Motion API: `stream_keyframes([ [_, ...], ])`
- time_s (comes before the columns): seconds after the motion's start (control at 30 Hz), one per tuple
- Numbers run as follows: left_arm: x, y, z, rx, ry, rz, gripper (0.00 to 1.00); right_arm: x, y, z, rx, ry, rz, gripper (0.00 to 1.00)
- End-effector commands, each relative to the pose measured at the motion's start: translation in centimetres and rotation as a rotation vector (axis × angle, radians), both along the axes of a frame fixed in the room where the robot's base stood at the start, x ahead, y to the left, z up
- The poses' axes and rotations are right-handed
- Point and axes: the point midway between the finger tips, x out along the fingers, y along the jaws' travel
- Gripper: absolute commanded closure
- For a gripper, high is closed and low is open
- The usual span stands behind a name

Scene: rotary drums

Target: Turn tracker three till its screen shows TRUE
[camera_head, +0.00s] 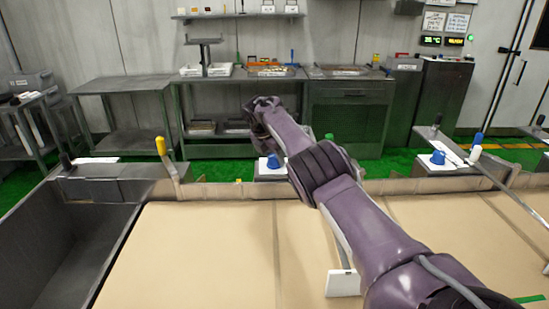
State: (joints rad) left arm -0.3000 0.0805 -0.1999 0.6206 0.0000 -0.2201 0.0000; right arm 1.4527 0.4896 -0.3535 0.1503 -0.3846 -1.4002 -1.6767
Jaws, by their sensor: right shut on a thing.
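My right arm, purple, reaches from the lower right to the far rim. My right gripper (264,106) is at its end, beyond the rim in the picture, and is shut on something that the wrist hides. A white plate with a blue knob (270,163) shows just below it. A lever with a yellow grip (160,146) stands at the rim to the left. Another lever with a white grip (475,153) and a blue top stands to the right. I cannot tell which is tracker three, and no tracker screen showing TRUE is readable. My left gripper is not in view.
A large beige surface (200,250) fills the foreground, with an open grey trough (75,245) at the left. A second blue knob (437,158) sits on the right rim. Steel benches (125,85) and a cabinet (348,120) stand behind, across a green floor.

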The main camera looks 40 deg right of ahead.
Motion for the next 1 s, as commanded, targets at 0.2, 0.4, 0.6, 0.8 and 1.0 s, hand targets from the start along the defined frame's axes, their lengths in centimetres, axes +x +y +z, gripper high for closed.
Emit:
stream_keyframes([
  [0.2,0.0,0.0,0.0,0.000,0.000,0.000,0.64,0.0,0.0,0.1,0.000,-0.001,0.001,0.44],
  [0.4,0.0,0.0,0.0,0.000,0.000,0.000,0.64,0.0,0.0,0.0,0.000,-0.001,0.001,0.40],
  [0.6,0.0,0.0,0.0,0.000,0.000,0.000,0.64,0.0,0.1,0.4,0.000,-0.002,0.001,0.40],
  [0.8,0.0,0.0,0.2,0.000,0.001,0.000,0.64,-0.1,0.9,2.7,-0.002,-0.002,0.002,0.40],
  [1.0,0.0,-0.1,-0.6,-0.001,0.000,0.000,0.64,-0.1,2.4,5.7,0.000,-0.003,0.002,0.40],
])
